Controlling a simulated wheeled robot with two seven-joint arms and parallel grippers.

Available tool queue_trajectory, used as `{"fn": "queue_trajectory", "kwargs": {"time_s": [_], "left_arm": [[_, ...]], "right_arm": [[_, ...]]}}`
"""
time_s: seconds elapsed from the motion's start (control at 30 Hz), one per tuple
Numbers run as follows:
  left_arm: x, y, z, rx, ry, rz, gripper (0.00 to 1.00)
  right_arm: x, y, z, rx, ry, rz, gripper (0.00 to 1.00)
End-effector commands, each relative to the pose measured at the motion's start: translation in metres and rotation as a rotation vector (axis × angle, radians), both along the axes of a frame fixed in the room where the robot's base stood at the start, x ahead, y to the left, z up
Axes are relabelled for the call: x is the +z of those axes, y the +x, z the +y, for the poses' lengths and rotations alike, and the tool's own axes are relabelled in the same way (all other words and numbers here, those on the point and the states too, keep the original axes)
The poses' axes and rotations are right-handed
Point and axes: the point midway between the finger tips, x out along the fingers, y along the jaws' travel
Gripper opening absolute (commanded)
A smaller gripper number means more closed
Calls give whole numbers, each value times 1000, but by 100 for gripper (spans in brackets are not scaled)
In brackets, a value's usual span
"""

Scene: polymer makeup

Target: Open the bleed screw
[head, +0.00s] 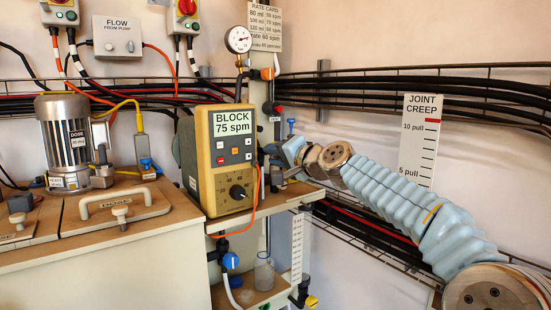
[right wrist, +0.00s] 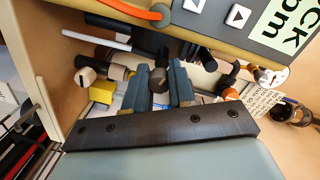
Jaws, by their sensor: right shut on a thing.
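The metering pump is the yellow-framed unit (head: 225,155) whose screen reads "BLOCK 75 spm". My right arm reaches in from the right, and my right gripper (head: 277,178) is at the pump's right side, partly hidden by it. In the right wrist view the two blue-grey fingers (right wrist: 161,88) are close together. A dark round knob (right wrist: 160,82) sits between them, apparently the bleed screw. The fingers are shut on it. Its turn position cannot be told. My left gripper is not in view.
A pressure gauge (head: 238,39) stands above the pump. An orange cable (head: 258,205) hangs along the pump front. A clear beaker (head: 264,273) is on the lower shelf, by a blue-handled valve (head: 230,260). A tank lid (head: 115,208) lies left.

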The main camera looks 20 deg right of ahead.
Motion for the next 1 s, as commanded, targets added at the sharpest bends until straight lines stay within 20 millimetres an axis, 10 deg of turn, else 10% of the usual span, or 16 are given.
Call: {"fn": "queue_trajectory", "kwargs": {"time_s": [1.0], "left_arm": [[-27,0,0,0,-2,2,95]], "right_arm": [[-4,0,2,5,-755,-266,0]]}}
